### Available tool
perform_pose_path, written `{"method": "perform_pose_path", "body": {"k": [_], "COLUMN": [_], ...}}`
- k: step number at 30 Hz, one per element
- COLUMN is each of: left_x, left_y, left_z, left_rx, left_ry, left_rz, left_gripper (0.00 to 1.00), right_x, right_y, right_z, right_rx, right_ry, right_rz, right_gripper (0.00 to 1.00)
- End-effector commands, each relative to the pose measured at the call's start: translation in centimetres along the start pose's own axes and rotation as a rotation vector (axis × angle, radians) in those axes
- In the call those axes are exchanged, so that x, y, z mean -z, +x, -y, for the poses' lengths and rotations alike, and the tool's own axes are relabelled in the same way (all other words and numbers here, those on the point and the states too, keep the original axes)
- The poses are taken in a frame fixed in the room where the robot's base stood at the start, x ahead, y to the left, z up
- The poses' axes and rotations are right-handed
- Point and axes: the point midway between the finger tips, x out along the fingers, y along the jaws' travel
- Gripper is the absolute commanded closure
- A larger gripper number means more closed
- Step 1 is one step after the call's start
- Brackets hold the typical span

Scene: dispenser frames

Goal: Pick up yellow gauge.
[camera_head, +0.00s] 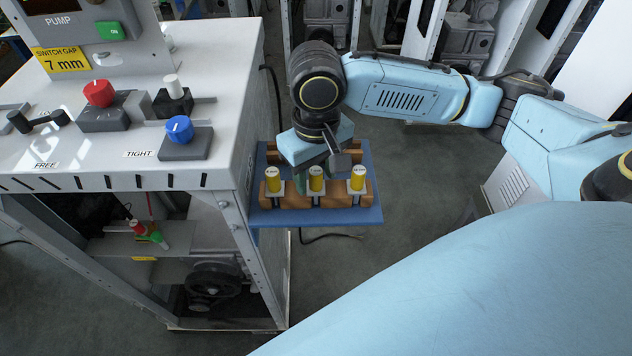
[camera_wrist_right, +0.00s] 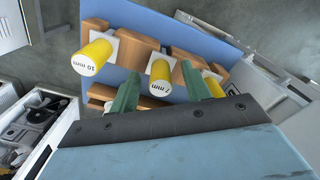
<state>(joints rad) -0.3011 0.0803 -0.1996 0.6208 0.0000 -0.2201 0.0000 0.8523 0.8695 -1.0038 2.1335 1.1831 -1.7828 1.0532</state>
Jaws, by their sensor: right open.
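Three yellow gauges stand upright in a wooden rack (camera_head: 325,201): a left one (camera_head: 273,180), a middle one (camera_head: 316,178) and a right one (camera_head: 357,178). In the right wrist view, the middle gauge (camera_wrist_right: 160,76) is marked 7 mm and one end gauge (camera_wrist_right: 92,57) is marked 10 mm. The other end gauge (camera_wrist_right: 212,82) is partly hidden by a finger. My right gripper (camera_head: 318,170) points down over the rack. Its green fingers are open, one on each side of the 7 mm gauge in the wrist view (camera_wrist_right: 160,84). My left gripper is out of view.
The rack sits on a blue shelf (camera_head: 335,216) attached to the grey machine cabinet (camera_head: 237,90) at left. The cabinet top has red and blue knobs and a yellow sign (camera_head: 62,59) reading SWITCH GAP 7 mm. Floor (camera_head: 420,180) shows right of the shelf.

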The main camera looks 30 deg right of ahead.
Motion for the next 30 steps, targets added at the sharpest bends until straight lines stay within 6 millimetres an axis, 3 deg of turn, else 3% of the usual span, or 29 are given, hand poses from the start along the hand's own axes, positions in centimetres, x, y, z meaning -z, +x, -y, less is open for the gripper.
{"method": "perform_pose_path", "body": {"k": [9,20,30], "left_x": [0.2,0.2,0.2], "left_y": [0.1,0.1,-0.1], "left_z": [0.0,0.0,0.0], "left_rx": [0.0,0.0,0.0], "left_ry": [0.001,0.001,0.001], "left_rz": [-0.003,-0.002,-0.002], "left_gripper": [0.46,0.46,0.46], "right_x": [0.0,0.0,0.1], "right_y": [0.6,0.5,-0.5], "right_z": [0.0,0.0,0.0], "right_rx": [0.0,0.0,0.001], "right_ry": [0.0,0.0,0.0], "right_rz": [-0.001,-0.001,-0.004], "right_gripper": [0.53,1.0,1.0]}}
